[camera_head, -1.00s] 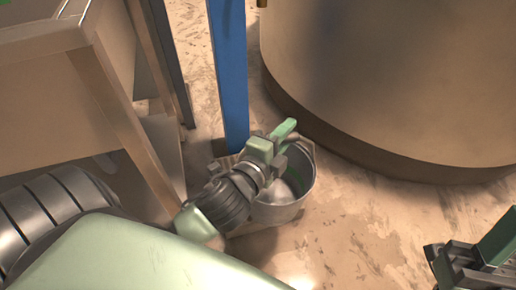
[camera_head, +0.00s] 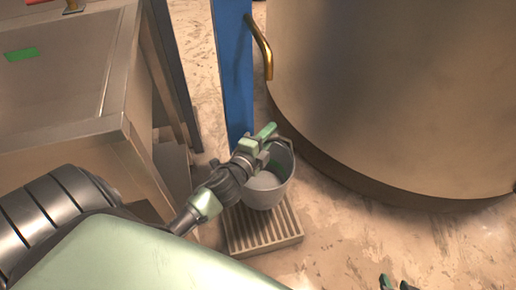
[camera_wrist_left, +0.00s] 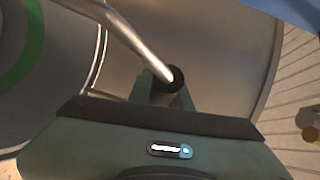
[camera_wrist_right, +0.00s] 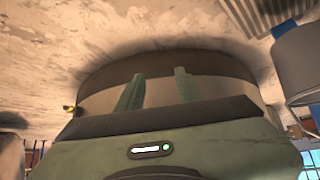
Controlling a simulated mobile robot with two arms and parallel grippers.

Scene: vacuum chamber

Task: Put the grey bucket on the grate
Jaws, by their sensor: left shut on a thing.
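A blue post (camera_head: 230,75) stands behind the bucket. A large round chamber (camera_head: 400,90) with a brass pipe (camera_head: 263,48) beside it fills the right. A metal bench (camera_head: 70,90) is at the left. The floor right of the grate is clear.

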